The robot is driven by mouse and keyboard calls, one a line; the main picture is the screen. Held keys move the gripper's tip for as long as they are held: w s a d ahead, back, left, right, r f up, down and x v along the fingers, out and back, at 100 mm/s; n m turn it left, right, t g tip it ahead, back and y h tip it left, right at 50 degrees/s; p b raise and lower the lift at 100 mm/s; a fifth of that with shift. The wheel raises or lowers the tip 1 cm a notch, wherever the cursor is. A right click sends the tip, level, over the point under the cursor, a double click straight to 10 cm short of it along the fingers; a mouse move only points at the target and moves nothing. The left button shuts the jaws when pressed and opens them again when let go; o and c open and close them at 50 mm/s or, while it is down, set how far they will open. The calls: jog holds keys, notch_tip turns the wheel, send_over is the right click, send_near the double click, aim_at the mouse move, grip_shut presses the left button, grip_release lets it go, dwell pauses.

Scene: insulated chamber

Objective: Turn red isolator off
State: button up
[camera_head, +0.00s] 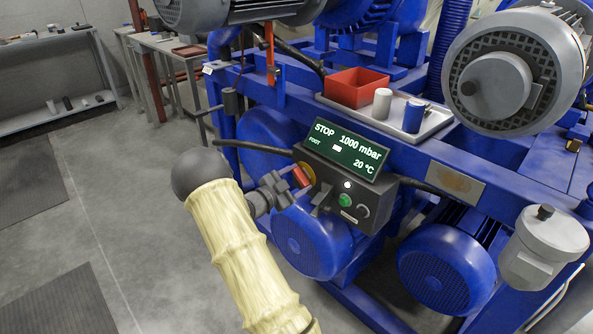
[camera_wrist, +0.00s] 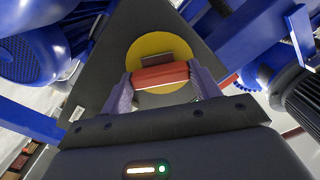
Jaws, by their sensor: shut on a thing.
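The red isolator (camera_head: 301,176) is a red handle on a yellow round plate, at the left end of the dark control box (camera_head: 352,211). In the wrist view the red handle (camera_wrist: 160,76) lies crosswise in front of the yellow disc (camera_wrist: 160,50). My gripper (camera_head: 285,186) is at the handle, and in the wrist view its two grey fingers (camera_wrist: 158,87) are shut on the handle's two ends. The display (camera_head: 346,149) above the box reads STOP, 1000 mbar and 20 °C. Part of the handle is hidden by my fingers in the head view.
The box carries a green button (camera_head: 345,200) and other controls close to my gripper. Blue frame beams and motors (camera_head: 447,268) surround it. A tray (camera_head: 428,124) with a red bin (camera_head: 356,87) and two cups sits above. Open floor (camera_head: 110,215) lies at left.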

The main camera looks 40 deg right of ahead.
jog(key=n+p, duration=0.3)
jog(key=shift+r+n, duration=0.15)
jog(key=shift+n, duration=0.25)
jog(key=shift+f+n+p, duration=0.25)
jog(key=shift+n+p, duration=1.2)
jog(key=shift+n, duration=0.25)
jog(key=o, duration=1)
jog(key=shift+a+r, duration=0.1)
jog(key=shift+a, duration=0.5)
jog(key=a, duration=0.5)
jog(key=s+a+p, duration=0.1)
jog(key=a, duration=1)
jog(key=shift+s+a, duration=0.1)
jog(key=shift+s, duration=0.1)
